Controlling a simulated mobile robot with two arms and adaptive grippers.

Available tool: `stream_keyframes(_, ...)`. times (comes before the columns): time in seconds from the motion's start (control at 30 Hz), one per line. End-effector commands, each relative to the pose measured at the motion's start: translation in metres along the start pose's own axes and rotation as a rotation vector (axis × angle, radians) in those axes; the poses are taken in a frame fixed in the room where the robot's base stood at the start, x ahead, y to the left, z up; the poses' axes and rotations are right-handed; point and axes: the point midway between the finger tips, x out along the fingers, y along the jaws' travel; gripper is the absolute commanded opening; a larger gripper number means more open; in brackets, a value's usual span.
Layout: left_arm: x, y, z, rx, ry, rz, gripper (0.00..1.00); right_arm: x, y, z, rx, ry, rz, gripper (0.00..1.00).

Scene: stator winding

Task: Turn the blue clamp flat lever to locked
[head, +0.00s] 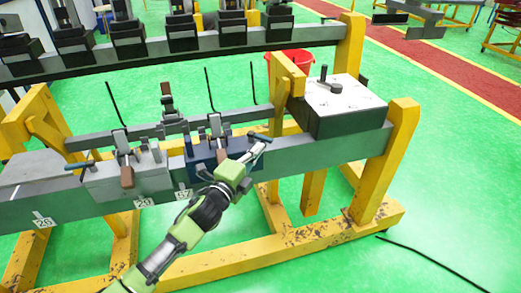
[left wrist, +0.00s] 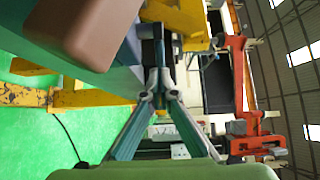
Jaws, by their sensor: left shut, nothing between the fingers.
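My right gripper is not in view.
A grey clamp (head: 128,178) with its own flat lever stands left of the blue one. A dark box with a light top (head: 335,102) is on the beam at right. Yellow frame posts (head: 385,160) and a red bucket (head: 289,64) are nearby. Green floor is open in front.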

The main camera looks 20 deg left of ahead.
Motion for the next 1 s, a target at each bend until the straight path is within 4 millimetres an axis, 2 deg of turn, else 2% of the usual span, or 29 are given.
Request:
stream_keyframes(0.1, 0.013, 0.001, 0.000, 0.001, -0.001, -0.001, 0.00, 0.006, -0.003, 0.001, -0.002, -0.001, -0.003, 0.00)
stream_keyframes(0.23, 0.020, 0.001, 0.000, -0.001, -0.001, 0.000, 0.00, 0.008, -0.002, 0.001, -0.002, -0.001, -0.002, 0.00)
stream_keyframes(0.6, 0.021, 0.000, 0.000, -0.001, -0.001, 0.001, 0.00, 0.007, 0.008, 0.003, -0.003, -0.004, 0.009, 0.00)
stream_keyframes(1.0, 0.026, 0.000, 0.000, 0.000, 0.006, 0.000, 0.00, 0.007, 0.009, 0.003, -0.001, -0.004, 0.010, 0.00)
